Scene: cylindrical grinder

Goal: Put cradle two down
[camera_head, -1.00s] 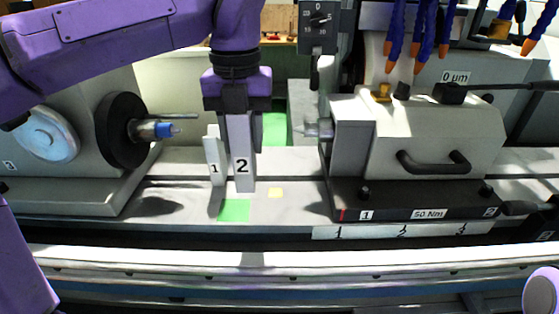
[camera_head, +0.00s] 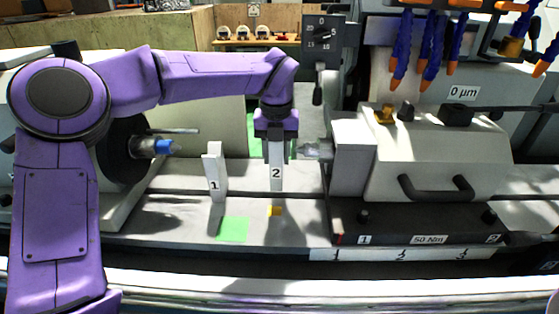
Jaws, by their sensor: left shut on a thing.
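Cradle two (camera_head: 276,179), a grey upright block with the label 2, hangs from my left gripper (camera_head: 276,146), which points down and is shut on its top. Its lower end shows just above the small yellow patch (camera_head: 275,210) on the machine bed (camera_head: 180,222). The cradle looks upright; I cannot tell how large the gap below it is. Cradle one (camera_head: 214,176), a similar grey block with the label 1, stands on the bed to the left, apart from cradle two. A green patch (camera_head: 233,229) lies on the bed in front of cradle one. My right gripper is out of view.
The tailstock (camera_head: 430,160) with its pointed centre (camera_head: 314,150) stands close to the right of my left gripper. The workhead chuck (camera_head: 122,150) is at the left, partly behind my left arm. Blue coolant hoses (camera_head: 432,50) hang at upper right.

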